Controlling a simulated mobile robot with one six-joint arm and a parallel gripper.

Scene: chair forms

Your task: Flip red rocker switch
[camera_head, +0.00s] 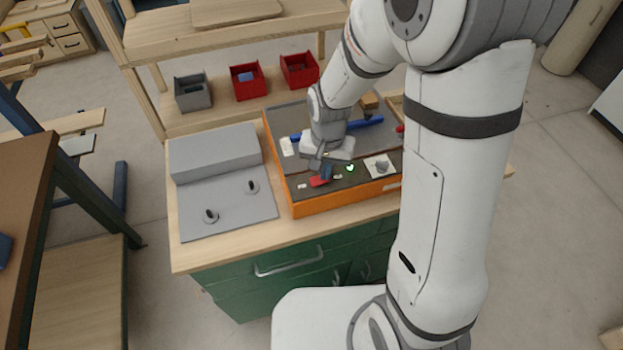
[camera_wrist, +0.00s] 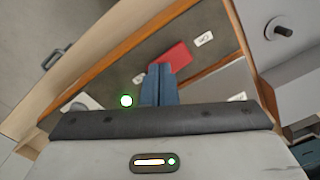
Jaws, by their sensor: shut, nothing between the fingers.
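The red rocker switch (camera_head: 320,181) sits on the dark top of an orange-sided panel box (camera_head: 339,200), near its front edge. It also shows in the wrist view (camera_wrist: 174,58), just beyond my fingertips, partly covered by them. My gripper (camera_head: 325,172) points down over the panel right at the switch; in the wrist view its two blue fingers (camera_wrist: 158,72) are together with nothing between them. The fingertips look close to or touching the switch; I cannot tell which. A green light (camera_head: 350,168) glows on the panel right of the switch. It also shows in the wrist view (camera_wrist: 126,101).
A grey panel with two knobs (camera_head: 228,205) lies left of the box on the wooden bench top (camera_head: 200,255). A blue bar (camera_head: 365,123) lies behind my gripper. Red bins (camera_head: 248,81) and a grey bin (camera_head: 192,93) stand on the shelf behind.

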